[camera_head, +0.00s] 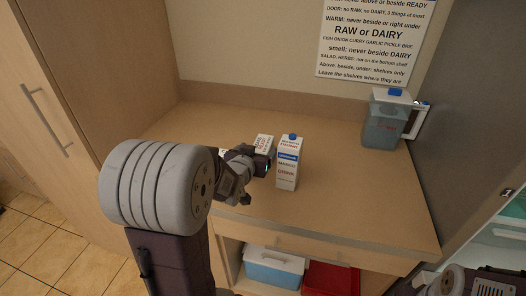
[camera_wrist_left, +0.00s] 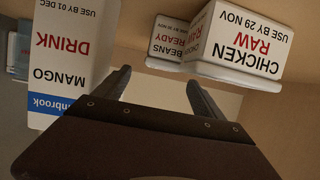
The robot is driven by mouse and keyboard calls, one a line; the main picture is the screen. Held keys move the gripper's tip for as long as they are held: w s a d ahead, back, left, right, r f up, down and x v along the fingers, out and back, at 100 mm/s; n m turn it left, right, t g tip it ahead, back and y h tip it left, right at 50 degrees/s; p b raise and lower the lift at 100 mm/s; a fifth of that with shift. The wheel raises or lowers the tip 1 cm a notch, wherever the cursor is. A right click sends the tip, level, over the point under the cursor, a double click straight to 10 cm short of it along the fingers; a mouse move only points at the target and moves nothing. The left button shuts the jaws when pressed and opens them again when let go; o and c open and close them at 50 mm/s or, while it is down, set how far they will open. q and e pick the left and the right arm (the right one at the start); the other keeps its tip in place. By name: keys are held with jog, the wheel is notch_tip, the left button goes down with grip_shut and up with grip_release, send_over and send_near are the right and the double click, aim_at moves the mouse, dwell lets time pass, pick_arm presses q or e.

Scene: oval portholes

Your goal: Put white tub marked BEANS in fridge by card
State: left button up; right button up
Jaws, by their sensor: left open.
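The white tub marked BEANS READY (camera_wrist_left: 171,38) shows upside down in the left wrist view, beyond my open left gripper (camera_wrist_left: 160,88). The wrist view has it between a drink carton and a larger tub marked CHICKEN RAW (camera_wrist_left: 240,42), which partly covers it. In the head view a small white tub with red print (camera_head: 264,142), seemingly the beans, stands on the counter behind my left gripper (camera_head: 258,182). The jaws are empty. The reference card (camera_head: 375,38) hangs on the back wall. The fridge (camera_head: 505,235) shows partly at the right edge. My right gripper is not visible.
The mango drink carton (camera_head: 287,165) stands close right of my left gripper, and also shows in the wrist view (camera_wrist_left: 68,60). The counter's right part (camera_head: 350,200) is clear. Blue and red bins sit below.

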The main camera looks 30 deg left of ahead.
aim_at(262, 144)
pick_arm(q)
jog(key=x, duration=0.3)
jog(key=shift+f, duration=0.1)
jog(key=x, duration=0.5)
jog(key=shift+s, duration=0.2)
grip_shut()
notch_tip(262, 144, up, 10)
jog(key=shift+f+p, duration=0.1)
jog(key=shift+p, duration=1.15)
jog(key=shift+r, duration=0.2)
